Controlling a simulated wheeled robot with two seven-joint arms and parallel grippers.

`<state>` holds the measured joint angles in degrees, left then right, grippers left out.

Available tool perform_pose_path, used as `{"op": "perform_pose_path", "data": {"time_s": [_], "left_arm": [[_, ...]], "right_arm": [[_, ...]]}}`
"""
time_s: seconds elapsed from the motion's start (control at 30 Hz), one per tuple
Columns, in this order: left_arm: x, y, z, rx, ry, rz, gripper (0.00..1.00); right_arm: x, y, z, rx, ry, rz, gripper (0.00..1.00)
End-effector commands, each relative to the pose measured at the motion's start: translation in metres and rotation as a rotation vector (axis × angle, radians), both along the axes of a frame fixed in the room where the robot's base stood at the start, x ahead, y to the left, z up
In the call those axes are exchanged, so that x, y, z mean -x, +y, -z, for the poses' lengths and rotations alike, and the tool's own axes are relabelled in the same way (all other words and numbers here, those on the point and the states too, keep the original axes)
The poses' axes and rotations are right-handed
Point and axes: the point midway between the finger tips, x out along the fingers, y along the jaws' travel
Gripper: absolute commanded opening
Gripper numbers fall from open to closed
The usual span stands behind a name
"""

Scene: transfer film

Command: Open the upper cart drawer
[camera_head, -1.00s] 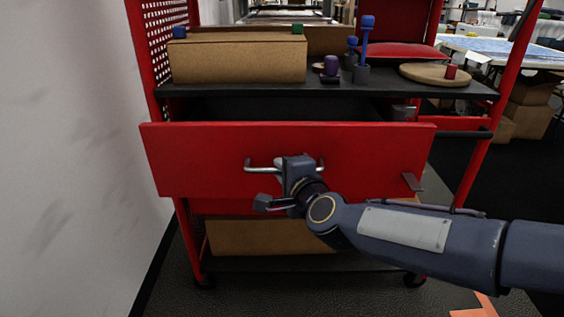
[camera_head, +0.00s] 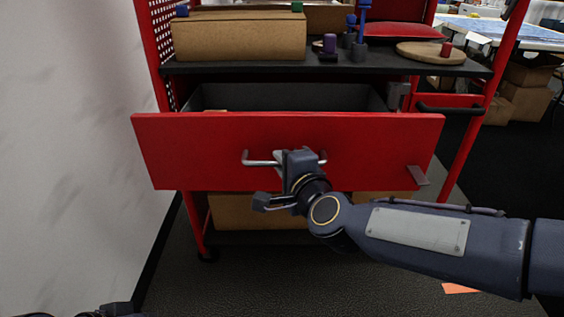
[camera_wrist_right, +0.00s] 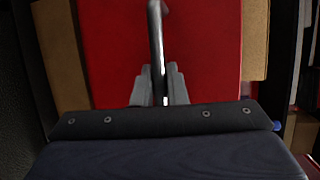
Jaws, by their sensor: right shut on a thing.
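The red upper drawer (camera_head: 200,150) of the cart stands pulled out toward me, and its dark inside (camera_head: 285,97) shows behind the front panel. A silver bar handle (camera_head: 259,162) is fixed across the panel. My right gripper (camera_head: 292,165) is shut on the middle of this handle. In the right wrist view the handle (camera_wrist_right: 156,45) runs between the two grey fingers (camera_wrist_right: 160,85), with the red panel (camera_wrist_right: 205,50) behind it.
The black cart top (camera_head: 400,67) carries a long cardboard box (camera_head: 240,38), a round wooden board (camera_head: 430,53), a purple piece (camera_head: 329,44) and blue pegs. A brown box (camera_head: 250,212) sits below the drawer. A white wall (camera_head: 70,130) is close on the left.

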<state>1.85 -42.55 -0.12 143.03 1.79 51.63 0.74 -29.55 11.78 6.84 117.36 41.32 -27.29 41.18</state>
Motion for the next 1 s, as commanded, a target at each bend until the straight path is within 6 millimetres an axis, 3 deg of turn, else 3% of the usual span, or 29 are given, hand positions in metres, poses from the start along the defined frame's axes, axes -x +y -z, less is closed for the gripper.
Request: {"op": "perform_pose_path", "data": {"time_s": [0.1, 0.13, 0.27, 0.63, 1.0], "left_arm": [[0.0, 0.0, 0.0, 0.0, 0.0, 0.0, 0.36], [0.0, 0.0, 0.0, 0.0, 0.0, 0.0, 0.36], [0.0, 0.0, 0.0, 0.0, 0.0, 0.0, 0.36], [0.0, 0.0, -0.003, 0.0, 0.0, 0.0, 0.36], [0.0, 0.0, -0.022, 0.0, 0.0, 0.0, 0.36]], "right_arm": [[0.0, 0.0, 0.001, 0.001, 0.002, 0.0, 0.0], [0.0, 0.0, 0.001, 0.001, 0.002, 0.0, 0.16], [0.0, 0.0, 0.001, 0.001, 0.002, 0.0, 0.33], [0.006, -0.003, -0.002, 0.0, 0.001, -0.001, 0.34], [0.06, -0.025, -0.015, -0.001, -0.001, 0.0, 0.34]]}}
